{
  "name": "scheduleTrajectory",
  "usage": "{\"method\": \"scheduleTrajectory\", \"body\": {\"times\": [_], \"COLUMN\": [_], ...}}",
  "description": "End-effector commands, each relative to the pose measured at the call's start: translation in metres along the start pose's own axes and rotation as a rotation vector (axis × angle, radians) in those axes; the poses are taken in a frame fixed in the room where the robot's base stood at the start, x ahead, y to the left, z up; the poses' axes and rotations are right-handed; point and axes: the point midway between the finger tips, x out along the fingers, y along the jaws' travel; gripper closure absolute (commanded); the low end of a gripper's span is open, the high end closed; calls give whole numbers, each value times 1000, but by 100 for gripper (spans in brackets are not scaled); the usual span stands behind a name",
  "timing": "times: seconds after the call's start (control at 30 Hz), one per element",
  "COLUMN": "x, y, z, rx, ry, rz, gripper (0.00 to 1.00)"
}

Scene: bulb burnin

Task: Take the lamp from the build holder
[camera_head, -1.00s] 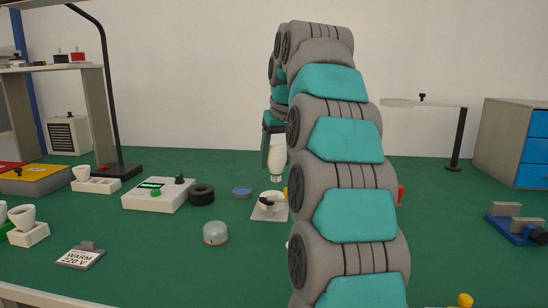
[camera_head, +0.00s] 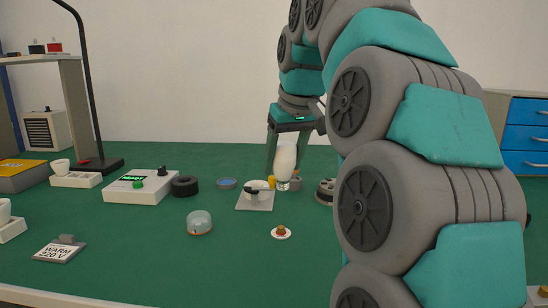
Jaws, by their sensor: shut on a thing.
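A white lamp (camera_head: 285,160) hangs upright in my gripper (camera_head: 288,150), its metal base pointing down. The lamp is to the right of a small pale holder (camera_head: 258,202), which has a square plate, a round white seat and a black lever. From this view I cannot tell whether the lamp's base is clear of the things behind it. No part is labelled as the build holder.
My arm hides the right side of the green table. A clear dome (camera_head: 199,222) and a small white-and-red disc (camera_head: 281,232) lie in front. A grey round piece (camera_head: 325,191) stands right of the lamp. A white box with a green display (camera_head: 140,187) and black ring (camera_head: 185,186) are left.

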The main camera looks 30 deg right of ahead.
Motion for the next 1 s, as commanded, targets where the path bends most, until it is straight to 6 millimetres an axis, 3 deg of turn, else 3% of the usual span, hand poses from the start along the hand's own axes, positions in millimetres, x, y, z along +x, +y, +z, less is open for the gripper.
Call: {"method": "scheduleTrajectory", "body": {"times": [0.1, 0.33, 1.0], "x": [-6, -13, -47], "y": [0, 0, 0], "z": [16, 29, 16], "rx": [0, 0, -1], "ry": [2, -2, 3], "rz": [-1, -1, 1], "gripper": [89, 89, 89]}}
